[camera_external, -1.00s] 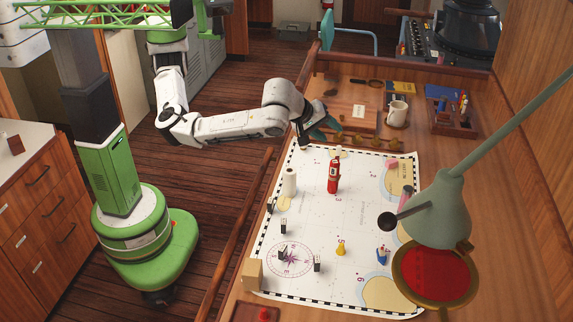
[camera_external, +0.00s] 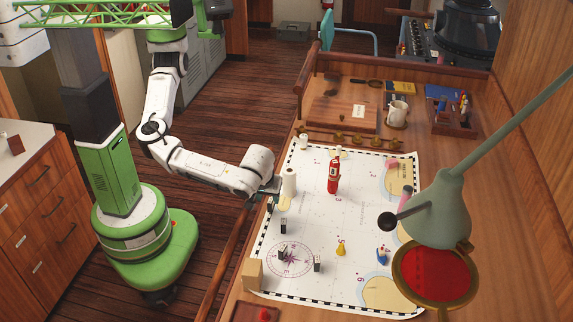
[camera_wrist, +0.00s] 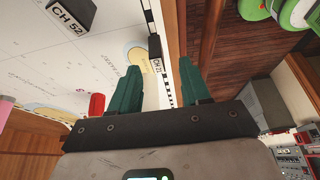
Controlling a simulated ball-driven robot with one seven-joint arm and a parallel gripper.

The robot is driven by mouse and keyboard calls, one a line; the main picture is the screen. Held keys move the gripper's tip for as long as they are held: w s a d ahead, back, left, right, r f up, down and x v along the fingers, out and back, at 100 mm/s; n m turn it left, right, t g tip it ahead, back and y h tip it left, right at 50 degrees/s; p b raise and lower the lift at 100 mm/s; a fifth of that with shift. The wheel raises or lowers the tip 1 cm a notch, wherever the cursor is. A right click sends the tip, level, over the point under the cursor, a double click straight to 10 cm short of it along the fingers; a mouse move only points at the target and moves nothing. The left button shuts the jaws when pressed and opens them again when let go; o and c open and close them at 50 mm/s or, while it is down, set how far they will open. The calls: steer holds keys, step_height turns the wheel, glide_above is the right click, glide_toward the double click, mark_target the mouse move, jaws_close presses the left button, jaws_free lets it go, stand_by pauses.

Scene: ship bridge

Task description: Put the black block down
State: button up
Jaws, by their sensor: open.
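Several small black blocks with white labels stand on the white chart; I cannot tell which one is meant. One black block (camera_external: 270,206) stands at the chart's left edge, just in front of my gripper (camera_external: 269,190). In the wrist view, a black block labelled CH 21 (camera_wrist: 154,47) shows beyond the gap between the fingertips of my gripper (camera_wrist: 160,73). Another, labelled CH 52 (camera_wrist: 73,14), is at the upper left. Other black blocks (camera_external: 283,226) (camera_external: 317,263) stand farther forward on the chart (camera_external: 330,225). My green fingers are apart, with nothing between them.
A white cylinder (camera_external: 289,182) stands close beside my gripper. A red extinguisher-like figure (camera_external: 333,176) and a yellow piece (camera_external: 340,249) stand on the chart. A wooden rail (camera_external: 237,235) runs along the table's left side. A lamp (camera_external: 438,210) overhangs the right.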

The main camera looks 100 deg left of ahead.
mark_target(270, 201)
steer(key=shift+p+x, duration=0.45)
steer(key=shift+x, duration=1.9)
steer(key=shift+w+r, duration=0.1)
steer(key=shift+w, duration=0.05)
jaws_close()
